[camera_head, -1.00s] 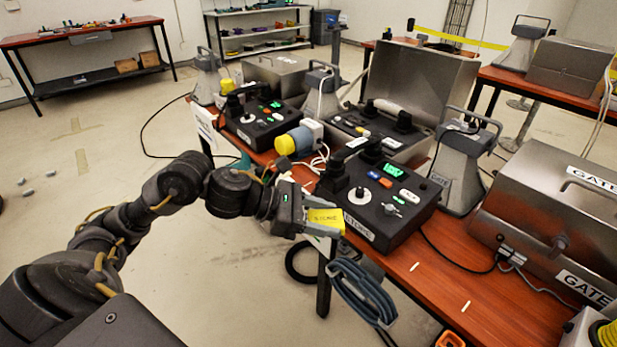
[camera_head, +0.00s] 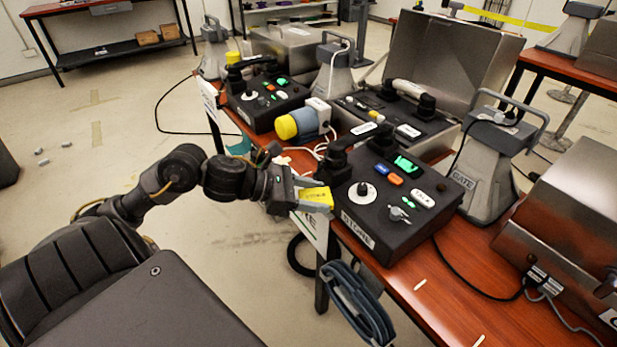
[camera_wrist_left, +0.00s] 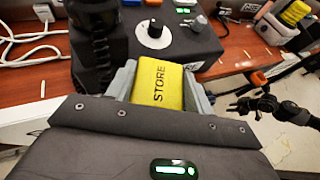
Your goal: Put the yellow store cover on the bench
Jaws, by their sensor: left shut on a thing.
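The yellow store cover (camera_head: 317,197) is held between the fingers of my left gripper (camera_head: 300,196), at the front edge of the bench (camera_head: 432,283). In the left wrist view the cover (camera_wrist_left: 158,84) shows its STORE lettering between both fingers of the left gripper (camera_wrist_left: 157,90). The gripper is shut on it. Just behind the cover stands the black STORE phone box (camera_head: 387,204) with a handset, a white dial and a lit green display. My right gripper is not seen in the head view.
A grey GATE horn (camera_head: 490,165) and a steel box (camera_head: 570,215) stand to the right on the bench. A blue-grey coiled cable (camera_head: 355,300) hangs at the front edge. A yellow-capped plug (camera_head: 297,124) lies farther back. Bare red bench top shows at the front right.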

